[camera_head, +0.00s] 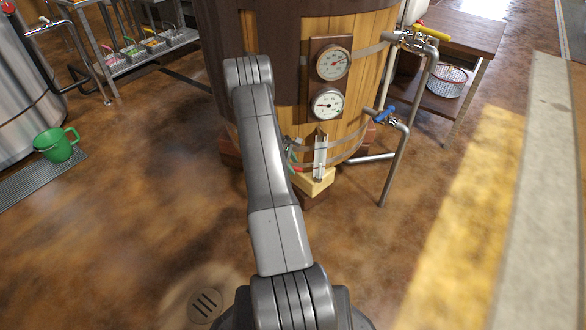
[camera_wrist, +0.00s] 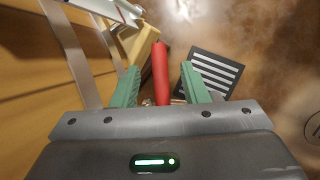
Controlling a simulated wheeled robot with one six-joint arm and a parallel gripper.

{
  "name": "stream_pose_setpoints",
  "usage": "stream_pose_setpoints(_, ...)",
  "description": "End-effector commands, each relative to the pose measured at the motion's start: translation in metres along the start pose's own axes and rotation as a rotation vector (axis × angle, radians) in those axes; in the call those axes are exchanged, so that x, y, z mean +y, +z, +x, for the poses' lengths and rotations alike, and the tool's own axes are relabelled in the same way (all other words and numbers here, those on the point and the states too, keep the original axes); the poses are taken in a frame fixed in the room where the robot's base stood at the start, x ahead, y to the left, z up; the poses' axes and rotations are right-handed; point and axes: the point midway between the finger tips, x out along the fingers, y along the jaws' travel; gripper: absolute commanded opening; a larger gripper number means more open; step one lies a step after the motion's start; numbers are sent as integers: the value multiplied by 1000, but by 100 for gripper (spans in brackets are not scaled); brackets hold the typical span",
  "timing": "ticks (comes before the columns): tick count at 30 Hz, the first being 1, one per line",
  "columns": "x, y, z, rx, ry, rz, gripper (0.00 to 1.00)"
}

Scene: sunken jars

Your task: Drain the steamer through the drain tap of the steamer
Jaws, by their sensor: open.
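The steamer (camera_head: 362,60) is a large round wooden-staved vat with two dials, standing in the head view's upper middle. A red lever handle (camera_wrist: 161,72), apparently the drain tap's, shows in the wrist view near the vat's wooden side. My gripper (camera_wrist: 159,80) has green fingers, apart, one on each side of the red handle. I see gaps between the handle and both fingers. In the head view my arm hides most of the gripper; bits of green and red show low on the vat. The tap's body and spout are mostly hidden.
A dark slotted grate (camera_wrist: 212,72) lies beyond the right finger. A sight glass (camera_head: 320,157) is beside the tap. Blue (camera_head: 384,115) and yellow (camera_head: 432,32) valve handles sit on pipes at right. A green jug (camera_head: 57,145) stands at left. A round floor drain (camera_head: 205,306) is in front.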

Motion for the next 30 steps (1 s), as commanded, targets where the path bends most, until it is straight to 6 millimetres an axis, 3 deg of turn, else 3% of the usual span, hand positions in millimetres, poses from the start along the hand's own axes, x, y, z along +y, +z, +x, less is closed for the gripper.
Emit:
stream_pose_setpoints(4, 0, 0, 12, 1, -1, 1, 41)
stream_pose_setpoints(13, 0, 0, 14, 1, 0, 1, 41)
stream_pose_setpoints(14, 0, 0, 14, 1, 0, 1, 39)
stream_pose_setpoints(20, 0, 0, 14, 1, 0, 1, 0)
stream_pose_setpoints(30, -1, 0, 13, -4, -7, 17, 0)
